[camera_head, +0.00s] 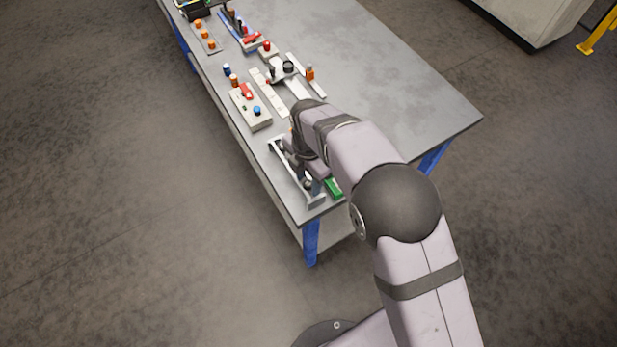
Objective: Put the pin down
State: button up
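My gripper (303,180) is at the near end of the workbench (420,110), low over a light grey bracket-like fixture (290,171). My wrist and forearm cover much of it, and its fingers are too small and dark to tell whether they are open or shut. I cannot make out a pin in it or under it. Small peg-like pieces stand farther up the bench: an orange one (310,73), another orange one (234,81) and a blue one (227,70). I cannot tell whether any of these is the pin.
A green block (333,188) lies beside my gripper. A pale box with red and blue knobs (250,108), flat pale strips (268,92) and a red-topped block (267,48) stand along the bench's left side. The right side of the benchtop is clear.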

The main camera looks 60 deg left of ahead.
aim_at(309, 183)
jog(key=shift+r, duration=0.1)
jog(key=shift+r+p, duration=0.5)
jog(key=shift+r, duration=0.15)
jog(key=shift+a+r+b, duration=0.1)
jog(key=shift+r+b, duration=0.2)
jog(key=shift+b, duration=0.2)
notch_tip(309, 183, up, 11)
jog(key=b, duration=0.3)
